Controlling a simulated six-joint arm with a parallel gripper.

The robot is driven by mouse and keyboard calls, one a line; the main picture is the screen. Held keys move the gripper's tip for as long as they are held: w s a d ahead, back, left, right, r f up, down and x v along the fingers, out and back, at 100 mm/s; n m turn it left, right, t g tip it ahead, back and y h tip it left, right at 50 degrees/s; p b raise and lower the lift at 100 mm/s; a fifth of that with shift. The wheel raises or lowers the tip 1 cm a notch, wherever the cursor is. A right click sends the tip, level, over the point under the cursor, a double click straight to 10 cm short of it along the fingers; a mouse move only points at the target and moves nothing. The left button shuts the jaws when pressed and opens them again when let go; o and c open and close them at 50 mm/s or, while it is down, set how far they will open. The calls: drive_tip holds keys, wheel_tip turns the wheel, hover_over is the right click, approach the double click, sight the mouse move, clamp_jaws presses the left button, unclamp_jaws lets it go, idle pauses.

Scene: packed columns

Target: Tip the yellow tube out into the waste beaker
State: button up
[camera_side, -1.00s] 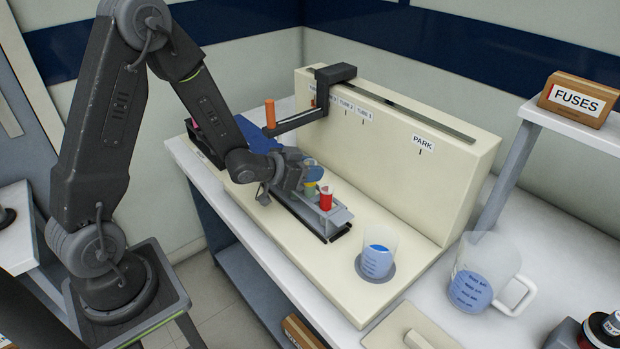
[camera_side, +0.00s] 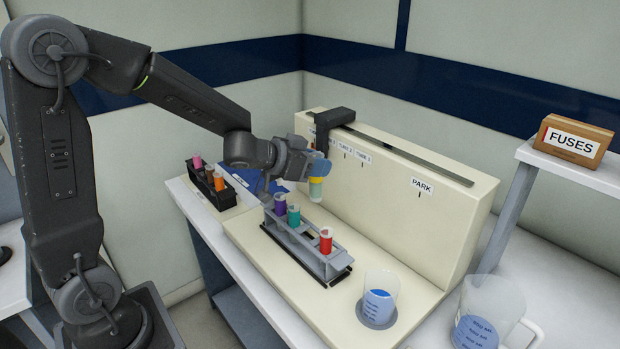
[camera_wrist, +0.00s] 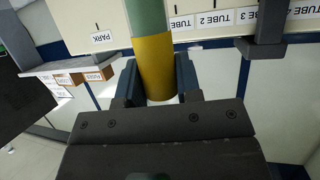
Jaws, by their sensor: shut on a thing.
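My gripper (camera_side: 308,166) is shut on the yellow tube (camera_side: 316,182), which hangs about upright above the grey rack. In the wrist view my gripper (camera_wrist: 158,82) has its jaws on both sides of the tube's yellow part (camera_wrist: 153,62); a greenish part extends beyond it. The waste beaker (camera_side: 393,287), clear with blue at its bottom and markings on it, stands front right of the rack on a grey disc, apart from the tube.
The grey rack (camera_side: 334,264) holds purple (camera_side: 280,204), teal (camera_side: 293,216) and red (camera_side: 326,241) tubes. A black rack (camera_side: 226,197) with several tubes stands left. A cream wall (camera_side: 400,205) with a dark slider (camera_side: 334,118) rises behind. A clear jug (camera_side: 492,305) stands right.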

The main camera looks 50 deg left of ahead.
drive_tip(key=w+d+m+g+h, duration=0.55)
drive_tip(key=d+m+h, duration=0.25)
drive_tip(key=d, duration=0.6)
drive_tip(key=shift+m+t+y, duration=0.3)
drive_tip(key=shift+m+t, duration=0.05)
drive_tip(key=shift+m, duration=0.55)
drive_tip(key=f, duration=0.1)
drive_tip(key=d+f, duration=0.1)
drive_tip(key=f, duration=0.1)
drive_tip(key=s+d+f, duration=0.1)
drive_tip(key=f, duration=0.1)
drive_tip(key=shift+s+d+f, duration=0.1)
drive_tip(key=shift+d+f, duration=0.05)
drive_tip(key=shift+d, duration=0.05)
drive_tip(key=shift+s+d+f, duration=0.2)
drive_tip(key=shift+s, duration=0.05)
drive_tip(key=shift+s+d+f+m+t+y, duration=0.4)
drive_tip(key=shift+s+d+f+m+t, duration=0.1)
drive_tip(key=shift+f+m, duration=0.1)
